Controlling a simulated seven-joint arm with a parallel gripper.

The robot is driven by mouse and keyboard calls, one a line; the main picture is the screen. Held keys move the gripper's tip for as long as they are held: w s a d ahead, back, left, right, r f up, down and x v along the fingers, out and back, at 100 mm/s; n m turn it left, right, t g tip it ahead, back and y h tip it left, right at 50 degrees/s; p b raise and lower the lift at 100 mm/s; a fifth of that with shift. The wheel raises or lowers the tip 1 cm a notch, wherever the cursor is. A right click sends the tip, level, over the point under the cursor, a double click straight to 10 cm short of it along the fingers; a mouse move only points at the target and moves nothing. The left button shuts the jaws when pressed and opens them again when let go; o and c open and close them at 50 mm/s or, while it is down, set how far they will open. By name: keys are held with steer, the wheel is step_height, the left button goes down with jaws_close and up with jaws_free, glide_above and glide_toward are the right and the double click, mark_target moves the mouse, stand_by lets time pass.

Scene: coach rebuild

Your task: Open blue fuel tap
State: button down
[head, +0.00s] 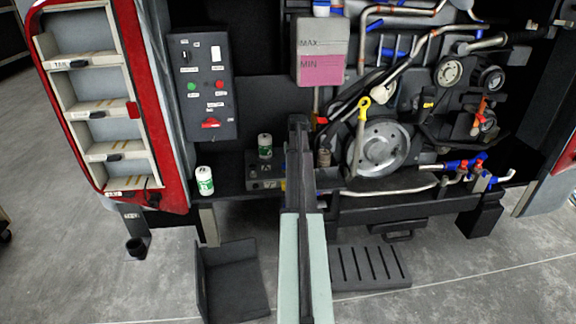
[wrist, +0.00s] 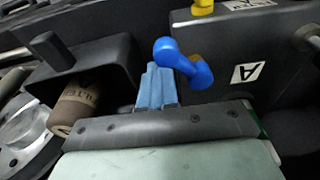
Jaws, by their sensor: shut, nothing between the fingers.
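The blue fuel tap (wrist: 183,62) shows in the wrist view as a rounded blue lever, lying diagonally, with a brass-coloured part behind its lower end. It is in front of a dark box marked A (wrist: 268,62). My gripper (wrist: 152,72) is shut and empty, its pale blue fingers close together just left of the lever. Whether they touch the lever I cannot tell. In the head view my arm covers the fingers and most of the tap area; the box (head: 264,184) shows just left of the arm.
A brown cylinder (wrist: 74,106) sits under a dark bracket (wrist: 85,62) left of my fingers. A yellow knob (wrist: 203,6) is above the box. White-and-green cans (head: 204,181) stand on the ledge and box. A pulley (head: 382,147) and hoses crowd the right side.

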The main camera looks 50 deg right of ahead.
steer(key=shift+s+a, duration=0.3)
steer(key=shift+a, duration=0.65)
stand_by(1.0)
steer(key=shift+r, duration=3.5)
